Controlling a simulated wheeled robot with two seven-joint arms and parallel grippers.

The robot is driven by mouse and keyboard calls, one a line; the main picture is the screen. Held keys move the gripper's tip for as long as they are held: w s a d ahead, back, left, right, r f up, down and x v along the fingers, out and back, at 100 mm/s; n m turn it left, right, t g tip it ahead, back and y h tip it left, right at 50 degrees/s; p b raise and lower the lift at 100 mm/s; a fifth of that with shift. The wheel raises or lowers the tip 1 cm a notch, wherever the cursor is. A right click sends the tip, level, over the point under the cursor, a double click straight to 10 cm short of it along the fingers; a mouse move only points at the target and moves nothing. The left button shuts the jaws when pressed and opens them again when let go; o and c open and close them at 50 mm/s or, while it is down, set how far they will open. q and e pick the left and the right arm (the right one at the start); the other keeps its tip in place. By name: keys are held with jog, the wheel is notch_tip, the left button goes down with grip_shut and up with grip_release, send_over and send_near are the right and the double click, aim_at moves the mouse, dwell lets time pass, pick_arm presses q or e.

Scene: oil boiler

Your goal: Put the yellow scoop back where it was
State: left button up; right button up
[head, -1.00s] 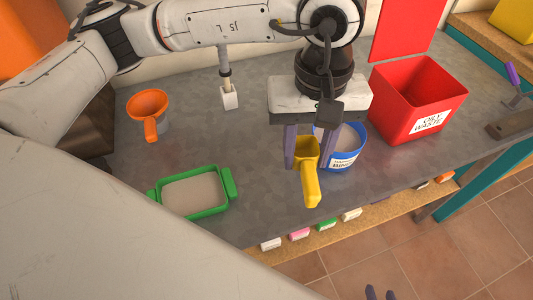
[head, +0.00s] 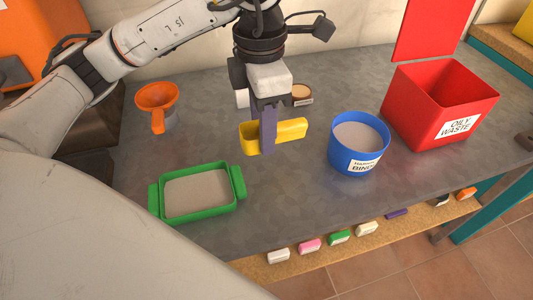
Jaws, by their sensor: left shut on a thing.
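The yellow scoop (head: 289,131) is in my left gripper (head: 269,140), which is shut on it. It is held over the grey worktop, between the green tray and the blue tub, with one end pointing right. I cannot tell its exact height above the top. The blue tub (head: 352,160) of pale powder, with a partly readable label, stands to its right. The green tray (head: 240,182) with two handles holds similar pale powder, to the lower left. My right gripper is not in view.
An orange funnel (head: 157,96) stands at the back left. A small round labelled container (head: 301,95) sits behind my left gripper. A red oily waste bin (head: 440,105) with its lid up stands at the right. Several coloured blocks (head: 310,245) lie on the lower shelf. Worktop (head: 290,195) in front of the scoop is clear.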

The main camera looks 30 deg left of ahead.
pick_arm(q)
notch_tip(320, 180, down, 6)
jog(key=shift+r, duration=0.15)
dwell(0.3)
jog(key=shift+f+b, duration=0.2)
jog(key=shift+b, duration=0.2)
jog(key=o, duration=1)
jog(key=shift+r, duration=0.1)
